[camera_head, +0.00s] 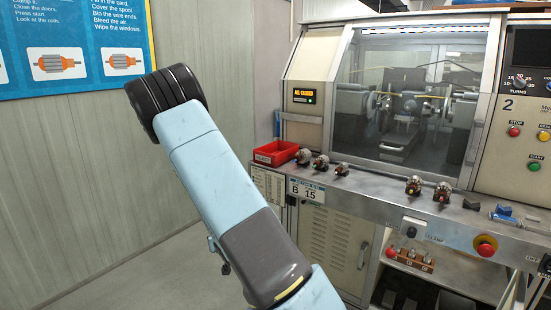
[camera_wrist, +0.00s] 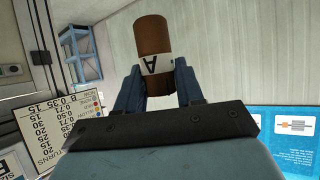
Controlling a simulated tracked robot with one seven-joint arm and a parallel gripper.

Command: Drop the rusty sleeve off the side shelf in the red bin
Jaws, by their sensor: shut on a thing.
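My gripper (camera_wrist: 160,88) is shut on the rusty sleeve (camera_wrist: 152,36), a brown cylinder with a white band marked with a black letter, in the wrist view. The sleeve sticks out beyond the blue fingers, with the wall behind it. The red bin (camera_head: 275,153) sits at the left end of the machine's front ledge in the head view. My arm rises in front of the wall to the left of the bin; the gripper and sleeve are hidden in that view.
Several small armatures (camera_head: 320,162) stand on the ledge to the right of the bin. The machine's window (camera_head: 420,90) is above the ledge. A red emergency button (camera_head: 485,246) is on the front. A blue rack (camera_wrist: 80,55) shows in the wrist view.

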